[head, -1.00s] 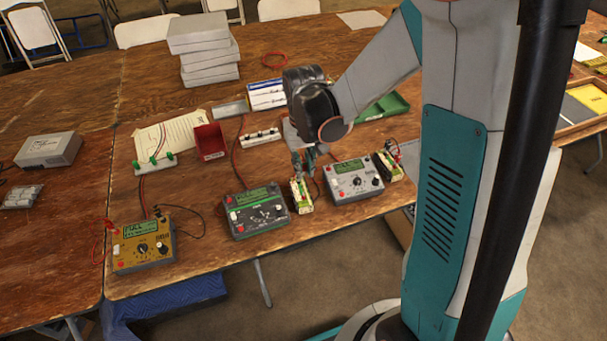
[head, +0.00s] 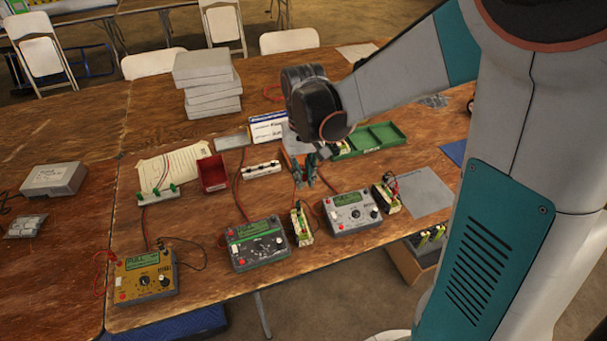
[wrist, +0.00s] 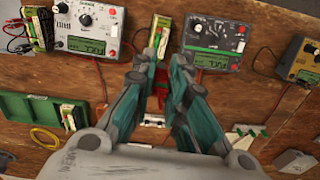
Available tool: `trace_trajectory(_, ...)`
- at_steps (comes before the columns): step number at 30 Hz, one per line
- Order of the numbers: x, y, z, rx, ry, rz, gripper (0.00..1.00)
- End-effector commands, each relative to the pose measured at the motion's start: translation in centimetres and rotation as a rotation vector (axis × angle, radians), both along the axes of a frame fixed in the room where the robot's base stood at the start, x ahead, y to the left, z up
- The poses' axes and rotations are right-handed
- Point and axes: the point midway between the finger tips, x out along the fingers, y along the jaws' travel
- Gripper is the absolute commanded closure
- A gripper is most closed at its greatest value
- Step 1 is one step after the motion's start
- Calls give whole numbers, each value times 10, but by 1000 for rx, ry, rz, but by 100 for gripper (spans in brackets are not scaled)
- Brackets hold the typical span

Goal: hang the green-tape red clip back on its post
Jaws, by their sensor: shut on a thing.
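My gripper (head: 304,177) is above the table, behind the battery pack (head: 301,226) that stands between the dark charger (head: 257,243) and the grey charger (head: 352,212). In the wrist view my gripper (wrist: 165,72) is shut on a small red clip (wrist: 161,88), mostly hidden between the fingers. Its green tape cannot be made out. A red lead runs near the fingers. A white post strip (head: 262,170) stands to the left of my gripper, and a strip with green posts (head: 158,194) is farther left. Both strips also show in the wrist view.
A red bin (head: 213,174), a green tray (head: 372,138) and a blue-white box (head: 268,127) stand behind. A yellow charger (head: 145,276) is at the front left. Another battery pack (head: 386,198) is right of the grey charger. Leads cross the tabletop between the chargers and strips.

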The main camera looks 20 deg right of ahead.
Motion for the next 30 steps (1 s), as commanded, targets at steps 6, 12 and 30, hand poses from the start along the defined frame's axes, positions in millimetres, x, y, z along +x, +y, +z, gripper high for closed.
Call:
trace_trajectory(6, 7, 26, 0, 0, 0, 5, 99)
trace_trajectory(12, 19, 68, -1, 0, 0, 6, 99)
trace_trajectory(30, 54, 197, 0, 0, 0, 4, 99)
